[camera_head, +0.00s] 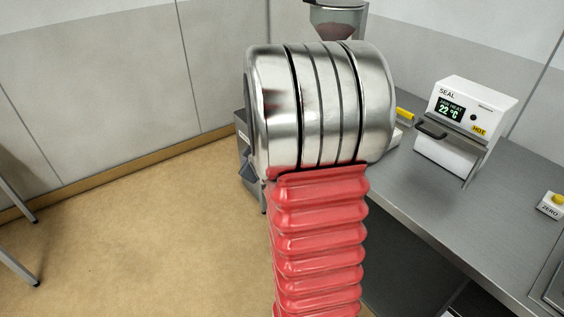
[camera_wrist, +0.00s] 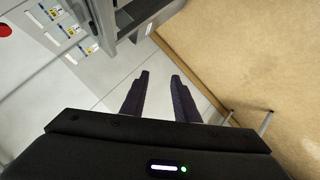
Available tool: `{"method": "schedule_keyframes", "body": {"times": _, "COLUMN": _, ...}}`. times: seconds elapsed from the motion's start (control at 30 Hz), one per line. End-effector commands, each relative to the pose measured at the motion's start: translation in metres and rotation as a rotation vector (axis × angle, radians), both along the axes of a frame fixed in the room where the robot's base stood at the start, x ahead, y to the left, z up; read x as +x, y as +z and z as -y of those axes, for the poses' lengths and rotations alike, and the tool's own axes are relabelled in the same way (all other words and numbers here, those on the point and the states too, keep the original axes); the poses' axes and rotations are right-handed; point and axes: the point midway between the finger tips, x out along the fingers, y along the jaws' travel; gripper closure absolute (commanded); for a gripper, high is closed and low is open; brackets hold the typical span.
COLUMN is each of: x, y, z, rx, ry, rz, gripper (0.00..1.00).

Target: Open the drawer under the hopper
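The hopper (camera_head: 336,20), a clear funnel with dark reddish contents, shows at the top of the head view. Its lower part is hidden behind my silver and red arm. No drawer can be made out under it in the head view. In the wrist view, my gripper (camera_wrist: 160,75) is open, with two dark fingers apart and nothing between them. A grey metal structure (camera_wrist: 125,22) lies beyond the fingertips at the top; I cannot tell whether it includes the drawer. The gripper is not visible in the head view.
A white sealer (camera_head: 468,115) marked HOT stands on the steel bench (camera_head: 430,185), right of my arm. Brown floor (camera_head: 140,240) on the left is clear except for metal legs (camera_head: 18,265) at the edge.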

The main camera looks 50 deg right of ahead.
Motion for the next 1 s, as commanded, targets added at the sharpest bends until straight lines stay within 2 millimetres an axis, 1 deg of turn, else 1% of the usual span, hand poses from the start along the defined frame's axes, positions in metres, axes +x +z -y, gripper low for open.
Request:
{"method": "schedule_keyframes", "body": {"times": 0.03, "x": -0.002, "y": -0.012, "z": 0.014, "rx": -0.013, "ry": 0.000, "rz": 0.001, "gripper": 0.72}}
{"method": "schedule_keyframes", "body": {"times": 0.2, "x": -0.008, "y": -0.042, "z": 0.055, "rx": -0.081, "ry": 0.022, "rz": 0.027, "gripper": 0.72}}
{"method": "schedule_keyframes", "body": {"times": 0.37, "x": -0.019, "y": -0.072, "z": 0.088, "rx": -0.141, "ry": 0.041, "rz": 0.056, "gripper": 0.72}}
{"method": "schedule_keyframes", "body": {"times": 0.5, "x": -0.034, "y": -0.098, "z": 0.114, "rx": -0.191, "ry": 0.053, "rz": 0.084, "gripper": 0.72}}
{"method": "schedule_keyframes", "body": {"times": 0.67, "x": -0.057, "y": -0.129, "z": 0.139, "rx": -0.246, "ry": 0.059, "rz": 0.121, "gripper": 0.72}}
{"method": "schedule_keyframes", "body": {"times": 0.8, "x": -0.079, "y": -0.155, "z": 0.155, "rx": -0.293, "ry": 0.061, "rz": 0.157, "gripper": 0.72}}
{"method": "schedule_keyframes", "body": {"times": 0.9, "x": -0.095, "y": -0.170, "z": 0.163, "rx": -0.323, "ry": 0.057, "rz": 0.181, "gripper": 0.72}}
{"method": "schedule_keyframes", "body": {"times": 1.0, "x": -0.106, "y": -0.180, "z": 0.167, "rx": -0.345, "ry": 0.056, "rz": 0.199, "gripper": 0.72}}
